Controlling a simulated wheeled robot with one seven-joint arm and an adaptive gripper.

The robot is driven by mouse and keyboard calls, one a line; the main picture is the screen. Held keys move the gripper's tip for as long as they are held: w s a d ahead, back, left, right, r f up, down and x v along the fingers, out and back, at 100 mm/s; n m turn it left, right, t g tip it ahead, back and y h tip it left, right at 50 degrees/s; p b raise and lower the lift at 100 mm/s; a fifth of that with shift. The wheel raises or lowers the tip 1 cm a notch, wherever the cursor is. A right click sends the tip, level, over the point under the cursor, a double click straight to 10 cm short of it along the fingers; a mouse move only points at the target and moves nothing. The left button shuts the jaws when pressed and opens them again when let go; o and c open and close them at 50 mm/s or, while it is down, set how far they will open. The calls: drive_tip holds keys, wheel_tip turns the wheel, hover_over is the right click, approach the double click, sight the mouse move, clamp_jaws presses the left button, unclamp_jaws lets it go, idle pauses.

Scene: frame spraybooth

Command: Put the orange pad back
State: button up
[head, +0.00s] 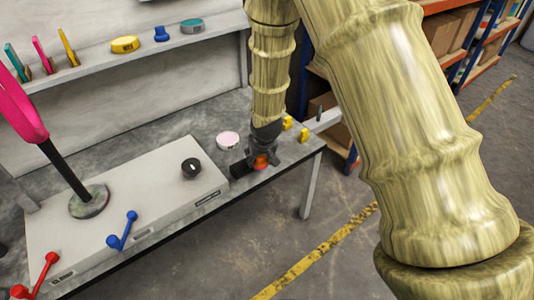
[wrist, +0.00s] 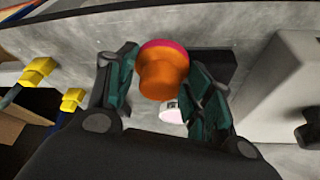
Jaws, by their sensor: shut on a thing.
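The orange pad (wrist: 163,82) is a short orange knob with a magenta rim. In the wrist view it sits between the two fingers of my gripper (wrist: 162,85), which is shut on it. In the head view my gripper (head: 262,158) is low over the right end of the grey table (head: 283,160), near its front edge, and a bit of the orange pad (head: 261,162) shows there. Whether the pad touches the table cannot be told.
A dark block (head: 239,169) and a pale pink disc (head: 228,140) are left of my gripper. Yellow clamps (head: 303,135) are at its right. A pale box (head: 130,195) with a black knob (head: 191,167) fills the left. The back shelf (head: 95,68) holds yellow, blue and teal pieces.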

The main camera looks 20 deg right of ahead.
drive_tip(key=w+d, duration=0.2)
drive_tip(key=w, duration=0.1)
drive_tip(key=w+d, duration=0.2)
drive_tip(key=shift+w+f, duration=0.25)
drive_tip(key=shift+f, duration=0.15)
drive_tip(key=shift+f+b, duration=0.3)
drive_tip(key=shift+f, duration=1.4)
drive_tip(key=shift+c, duration=0.2)
drive_tip(key=o, duration=1)
drive_tip(key=shift+c, duration=0.2)
drive_tip(key=p+v, duration=0.1)
drive_tip(key=v, duration=1.1)
drive_tip(key=s+f+g, duration=0.1)
drive_tip(key=s+f, duration=0.9)
drive_tip(key=f, duration=0.3)
drive_tip(key=s+f+g, duration=0.1)
drive_tip(key=s+f, duration=0.4)
drive_tip(key=s, duration=0.6)
drive_tip(key=s+f+g, duration=0.1)
drive_tip(key=s+f, duration=0.4)
drive_tip(key=s, duration=0.6)
drive_tip(key=s+f+g, duration=0.1)
drive_tip(key=s+f, duration=0.4)
drive_tip(key=s, duration=0.6)
drive_tip(key=shift+s+g, duration=0.25)
drive_tip(key=shift+g, duration=0.05)
